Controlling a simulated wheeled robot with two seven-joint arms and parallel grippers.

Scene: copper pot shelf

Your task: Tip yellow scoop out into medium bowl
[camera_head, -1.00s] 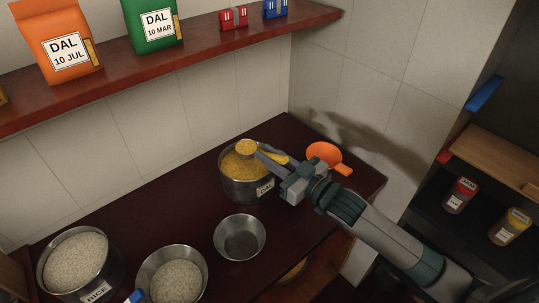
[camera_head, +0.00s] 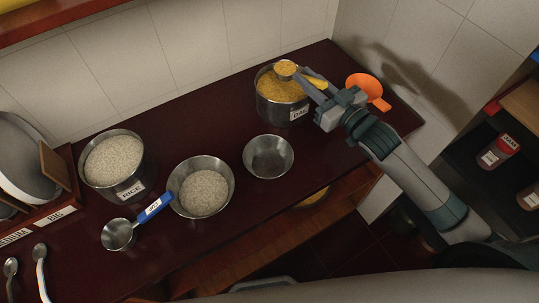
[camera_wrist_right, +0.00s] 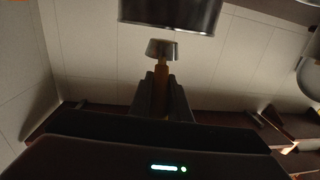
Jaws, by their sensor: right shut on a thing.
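My right gripper (camera_head: 318,90) is shut on the handle of the yellow scoop (camera_head: 286,68), at the back right of the counter. The scoop's steel cup holds yellow dal and shows over the steel DAL pot (camera_head: 274,109), which is full of dal. In the right wrist view the cup (camera_wrist_right: 162,50) and its handle (camera_wrist_right: 160,88) stick out between the fingers. An empty steel bowl (camera_head: 268,157) stands in front of the pot. A larger steel bowl (camera_head: 184,200) with rice stands left of it. No label shows which bowl is medium. My left gripper is out of view.
A RICE pot (camera_head: 131,188) stands at the left. A blue-handled scoop (camera_head: 118,234) reaches to the rice bowl's rim. An orange funnel-like item (camera_head: 366,86) lies right of my gripper. A plate rack (camera_head: 56,229) and spoons (camera_head: 40,256) are at far left.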

